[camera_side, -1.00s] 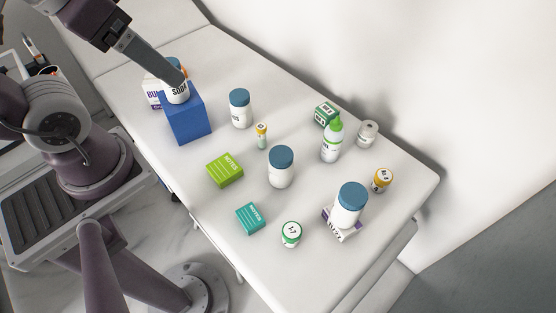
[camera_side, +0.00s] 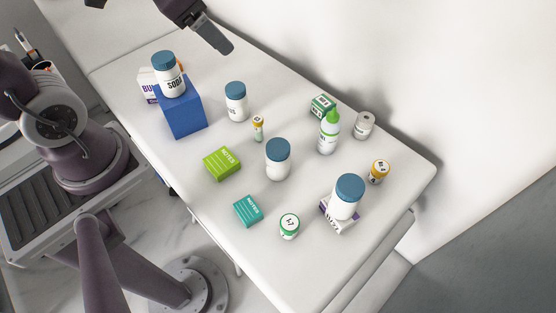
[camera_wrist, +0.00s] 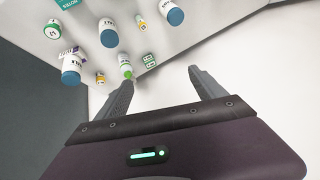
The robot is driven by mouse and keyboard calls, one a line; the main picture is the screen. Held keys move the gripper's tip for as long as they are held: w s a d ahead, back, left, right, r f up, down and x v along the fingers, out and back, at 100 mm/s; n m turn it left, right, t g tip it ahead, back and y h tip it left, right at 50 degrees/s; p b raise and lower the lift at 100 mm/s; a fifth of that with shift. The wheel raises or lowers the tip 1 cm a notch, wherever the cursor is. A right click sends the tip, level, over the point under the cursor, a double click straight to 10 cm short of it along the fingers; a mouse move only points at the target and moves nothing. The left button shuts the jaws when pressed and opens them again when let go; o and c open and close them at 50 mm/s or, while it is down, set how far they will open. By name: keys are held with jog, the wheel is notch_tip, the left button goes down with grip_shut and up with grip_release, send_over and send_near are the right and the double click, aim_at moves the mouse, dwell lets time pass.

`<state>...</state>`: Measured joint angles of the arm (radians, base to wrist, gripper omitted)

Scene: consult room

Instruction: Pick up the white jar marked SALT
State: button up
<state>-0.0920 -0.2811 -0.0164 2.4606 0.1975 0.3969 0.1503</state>
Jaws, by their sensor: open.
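Several white jars with blue lids stand on the white table; I cannot read SALT on any of them. One jar (camera_side: 236,102) stands right of the blue block, one (camera_side: 278,160) stands mid-table, and one (camera_side: 346,198) sits on a small box at the front right. Another jar, marked SODA (camera_side: 172,82), stands on the blue block. My gripper (camera_side: 222,44) is open and empty above the table's back edge, right of the SODA jar and apart from everything. In the wrist view my gripper (camera_wrist: 160,78) has its fingers spread, with jars beyond them.
The blue block (camera_side: 182,116) stands at the left with a carton (camera_side: 148,86) behind it. Green (camera_side: 222,163) and teal (camera_side: 248,210) NOTES boxes lie in front. A green-topped bottle (camera_side: 328,134), a grey-lidded jar (camera_side: 364,125) and small vials stand right. The wall (camera_side: 400,70) rises behind.

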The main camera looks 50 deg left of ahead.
jog(key=w+a+f+m+h, duration=0.1)
jog(key=w+f+m, duration=0.3)
jog(key=w+f, duration=0.5)
jog(key=m+t+h, duration=0.2)
jog(key=m+h, duration=0.2)
jog(key=h, duration=0.3)
send_over(279, 143)
jog(key=w+a, duration=0.2)
jog(key=w, duration=0.1)
notch_tip(279, 143, down, 17)
jog(key=s, duration=0.1)
jog(key=s+d+f+n+t+h, duration=0.1)
jog(key=s+d+f+t, duration=0.1)
jog(key=shift+n+h, duration=0.4)
jog(key=s+a+f+n+t+y, duration=0.1)
jog(key=s+f+n, duration=0.1)
jog(key=s+f, duration=0.15)
jog(key=x, duration=0.6)
jog(key=shift+w+f, duration=0.1)
jog(key=c, duration=1.5)
